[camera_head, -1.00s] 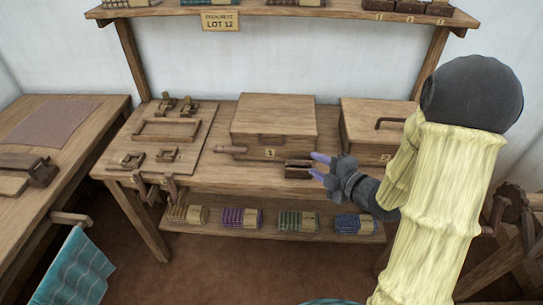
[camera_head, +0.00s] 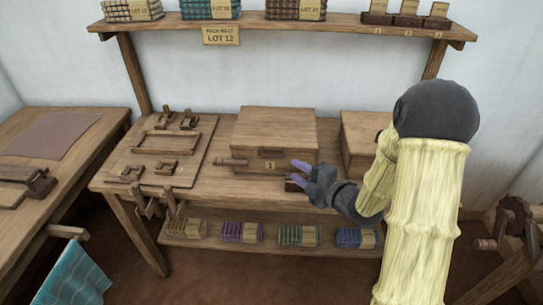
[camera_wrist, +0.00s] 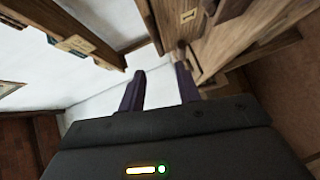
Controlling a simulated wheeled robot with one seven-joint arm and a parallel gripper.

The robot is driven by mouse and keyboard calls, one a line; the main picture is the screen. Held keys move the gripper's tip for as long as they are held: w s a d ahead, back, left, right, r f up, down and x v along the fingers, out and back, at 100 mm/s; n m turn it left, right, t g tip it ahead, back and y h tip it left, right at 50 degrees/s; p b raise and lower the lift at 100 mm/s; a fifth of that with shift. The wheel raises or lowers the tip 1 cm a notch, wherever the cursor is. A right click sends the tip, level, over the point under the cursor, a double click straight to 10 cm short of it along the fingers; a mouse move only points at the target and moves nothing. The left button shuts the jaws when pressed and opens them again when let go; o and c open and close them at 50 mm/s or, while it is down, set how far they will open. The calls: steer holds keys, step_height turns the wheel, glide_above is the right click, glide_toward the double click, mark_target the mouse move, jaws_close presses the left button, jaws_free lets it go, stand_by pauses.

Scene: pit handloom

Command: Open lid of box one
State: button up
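Box one (camera_head: 275,128) is a wooden box with a flat lid, standing on the middle table. Its lid is down. A small tag marked 1 (camera_head: 270,166) is on its front, and a wooden peg-like piece (camera_head: 231,162) lies at its front left. My gripper (camera_head: 297,172) is in front of the box's right front side, fingers pointing left, apparently not touching it. Its two purple fingers are spread with nothing between them; the wrist view shows the same gap (camera_wrist: 160,88). A wooden face with a tag (camera_wrist: 190,17) shows beyond the fingers, probably a box front.
A second wooden box (camera_head: 358,135) stands to the right, partly hidden by my arm. A small dark block (camera_head: 293,186) lies below my fingers. A board with wooden fittings (camera_head: 165,145) lies at left. A shelf (camera_head: 280,32) crosses above.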

mark_target(271, 157)
steer(key=p+x, duration=0.1)
steer(key=x, duration=1)
steer(key=shift+w+a, duration=0.3)
jaws_close()
